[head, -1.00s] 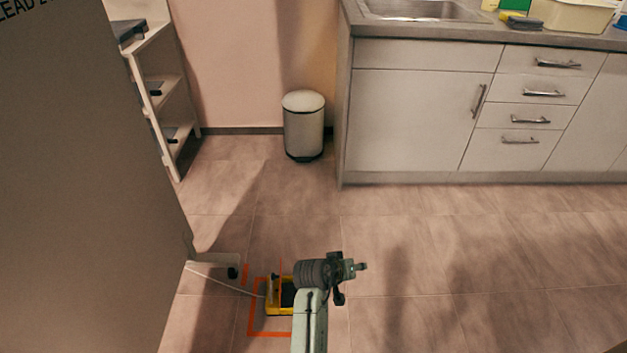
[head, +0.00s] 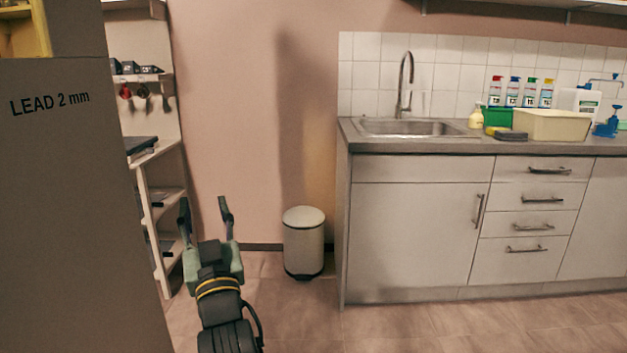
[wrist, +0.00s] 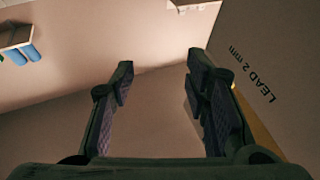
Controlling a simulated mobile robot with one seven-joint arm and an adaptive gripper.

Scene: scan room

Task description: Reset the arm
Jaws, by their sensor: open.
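My gripper (head: 206,212) is raised at the lower left of the head view, its two dark fingers spread apart and pointing up. It is open and nothing is between the fingers. In the head view the gripper shows in front of the shelf and the pink wall, to the left of the pedal bin.
A grey lead screen (head: 75,200) stands close on the left, beside my arm. Behind it is a shelf unit (head: 165,215). A pedal bin (head: 304,243) stands by the wall. A counter (head: 430,143) with a sink fills the right. Floor in front is clear.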

